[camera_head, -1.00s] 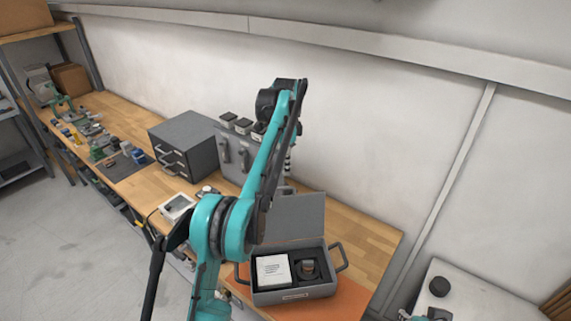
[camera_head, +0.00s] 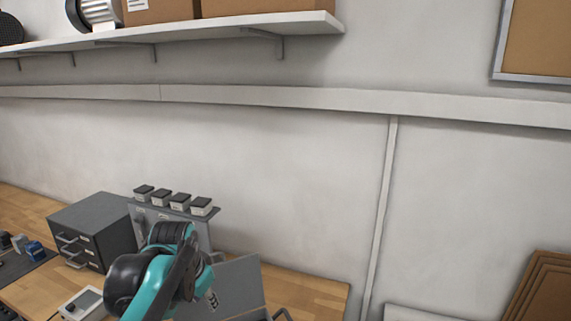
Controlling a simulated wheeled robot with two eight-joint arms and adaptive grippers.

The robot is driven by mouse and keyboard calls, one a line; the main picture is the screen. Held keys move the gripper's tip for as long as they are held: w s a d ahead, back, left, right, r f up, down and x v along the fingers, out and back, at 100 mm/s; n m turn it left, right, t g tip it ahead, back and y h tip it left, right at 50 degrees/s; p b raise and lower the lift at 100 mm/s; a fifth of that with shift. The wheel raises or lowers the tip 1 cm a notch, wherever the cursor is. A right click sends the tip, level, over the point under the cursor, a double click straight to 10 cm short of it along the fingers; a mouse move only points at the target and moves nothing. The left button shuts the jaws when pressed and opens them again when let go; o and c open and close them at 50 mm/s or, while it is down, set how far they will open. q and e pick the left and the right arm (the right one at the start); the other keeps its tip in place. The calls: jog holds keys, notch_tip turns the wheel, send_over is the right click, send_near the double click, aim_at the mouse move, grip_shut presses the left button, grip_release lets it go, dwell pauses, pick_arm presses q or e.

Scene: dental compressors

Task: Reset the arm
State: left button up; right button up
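My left arm (camera_head: 152,285), teal and black, rises from the bottom edge left of centre in the head view. My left gripper (camera_head: 211,297) is small and mostly hidden behind the arm's own links, in front of the grey case's raised lid (camera_head: 240,284). I cannot tell whether its fingers are open or shut, and I see nothing held. My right arm and gripper are not in view.
A wooden bench (camera_head: 305,290) runs along the wall, with a grey drawer cabinet (camera_head: 98,228), a grey rack (camera_head: 208,232) with several small boxes on top, and a white device (camera_head: 82,303). A wall shelf (camera_head: 240,27) holds boxes above. A cork board (camera_head: 537,42) hangs at right.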

pick_arm(q)
jog(key=s+d+f+n+t+b, duration=0.1)
jog(key=s+f+n+t+b, duration=0.2)
jog(key=s+f, duration=1.3)
notch_tip(320, 180, down, 4)
jog(key=n+b, duration=0.2)
jog(key=b, duration=0.2)
jog(key=shift+s+d, duration=0.15)
jog(key=shift+s, duration=0.15)
